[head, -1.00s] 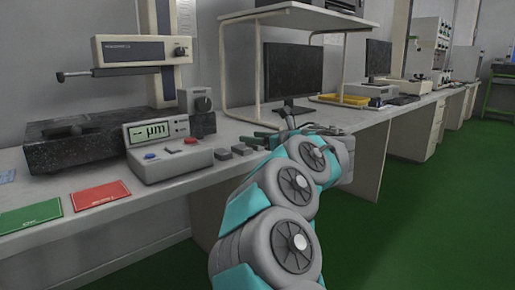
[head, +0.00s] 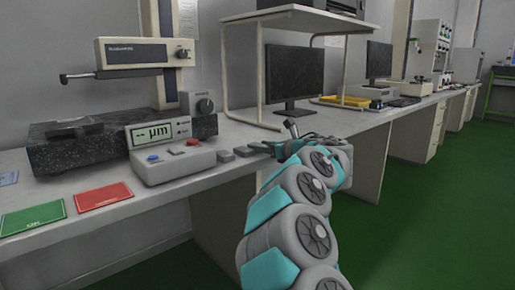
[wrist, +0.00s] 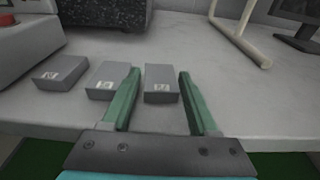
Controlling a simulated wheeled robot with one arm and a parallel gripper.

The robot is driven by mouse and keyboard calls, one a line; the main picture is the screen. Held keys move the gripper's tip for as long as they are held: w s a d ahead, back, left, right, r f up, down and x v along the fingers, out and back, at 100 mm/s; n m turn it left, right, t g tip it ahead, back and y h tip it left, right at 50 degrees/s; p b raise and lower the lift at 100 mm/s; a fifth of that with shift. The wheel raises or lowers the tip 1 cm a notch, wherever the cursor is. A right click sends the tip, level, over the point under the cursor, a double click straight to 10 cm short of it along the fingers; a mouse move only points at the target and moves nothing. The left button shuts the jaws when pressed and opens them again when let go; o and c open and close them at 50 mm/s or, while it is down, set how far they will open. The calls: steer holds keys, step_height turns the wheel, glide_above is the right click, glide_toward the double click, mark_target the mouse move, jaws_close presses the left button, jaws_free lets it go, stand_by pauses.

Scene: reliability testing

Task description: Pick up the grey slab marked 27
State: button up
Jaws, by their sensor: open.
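Three grey slabs lie in a row on the bench. In the wrist view they are the left slab (wrist: 60,72), the middle slab (wrist: 106,80) and the right slab (wrist: 161,86). Each has a small white label, too blurred to read for certain, so I cannot tell which is 27. My gripper (wrist: 159,73) is open, its green fingers on either side of the right slab. The left finger overlaps the middle slab's right side in the picture. In the head view two slabs show (head: 225,156) and (head: 244,151); my gripper (head: 262,147) hides the third.
A measuring device with a µm display (head: 160,132) stands left of the slabs. A dark granite block (head: 80,142) lies behind it, with green and red cards in front. A monitor (head: 293,75) and a white-legged shelf stand to the right. The bench's front edge is close.

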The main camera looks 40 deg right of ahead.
steer(key=shift+w, duration=0.25)
jaws_close()
stand_by(0.5)
